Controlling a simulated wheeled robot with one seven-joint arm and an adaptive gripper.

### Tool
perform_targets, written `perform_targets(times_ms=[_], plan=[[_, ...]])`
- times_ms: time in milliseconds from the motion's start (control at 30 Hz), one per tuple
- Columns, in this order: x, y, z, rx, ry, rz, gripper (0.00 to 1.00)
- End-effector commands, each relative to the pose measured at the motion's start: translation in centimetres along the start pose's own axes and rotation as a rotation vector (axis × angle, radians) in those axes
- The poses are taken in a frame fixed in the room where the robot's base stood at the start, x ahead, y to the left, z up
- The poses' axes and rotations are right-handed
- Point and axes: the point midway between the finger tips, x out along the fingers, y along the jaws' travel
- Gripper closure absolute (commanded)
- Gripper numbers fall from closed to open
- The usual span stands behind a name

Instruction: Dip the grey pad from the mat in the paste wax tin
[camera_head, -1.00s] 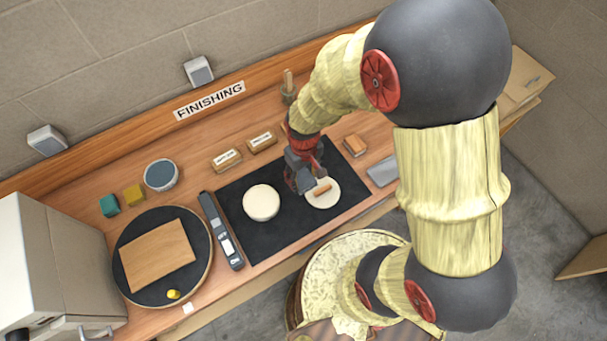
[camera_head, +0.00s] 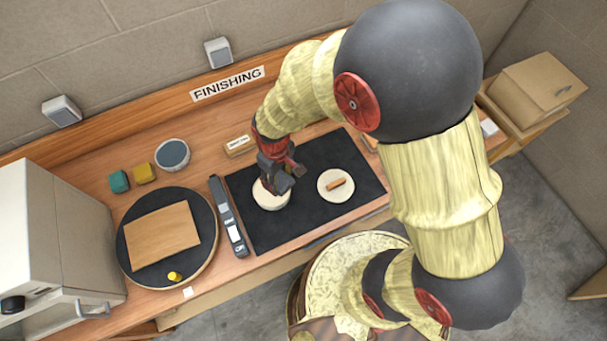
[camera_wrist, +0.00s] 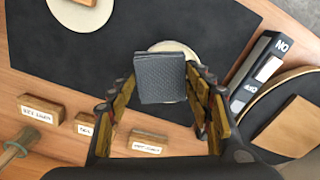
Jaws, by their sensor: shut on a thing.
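My gripper (camera_head: 281,183) is shut on the grey pad (camera_wrist: 160,78), which shows as a dark, textured square between the fingers in the wrist view. The cream round tin (camera_head: 266,203), which looks like the paste wax tin, stands on the left part of the black mat (camera_head: 300,225). My gripper is over this tin and hides part of its top. In the wrist view the pad covers most of the tin (camera_wrist: 172,47). I cannot tell whether the pad touches the wax.
A pale disc (camera_head: 326,193) with an orange-brown block lies to the right on the mat. A dark labelled device (camera_head: 227,217) lies along the mat's left edge. A round black turntable (camera_head: 207,220) bears a wooden board. Labelled blocks (camera_wrist: 42,108) stand behind the mat.

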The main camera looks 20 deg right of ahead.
Motion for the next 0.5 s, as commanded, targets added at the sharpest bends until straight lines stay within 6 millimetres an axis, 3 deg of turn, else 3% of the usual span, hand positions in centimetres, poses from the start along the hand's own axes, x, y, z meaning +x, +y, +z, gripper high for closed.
perform_targets(times_ms=[100, 200, 500], plan=[[0.3, -1.8, -2.3, -0.174, 0.005, 0.001, 0.70], [-0.2, -1.8, -3.1, -0.265, 0.005, 0.002, 0.70], [-0.5, -1.7, -3.0, -0.392, -0.007, -0.002, 0.70]])
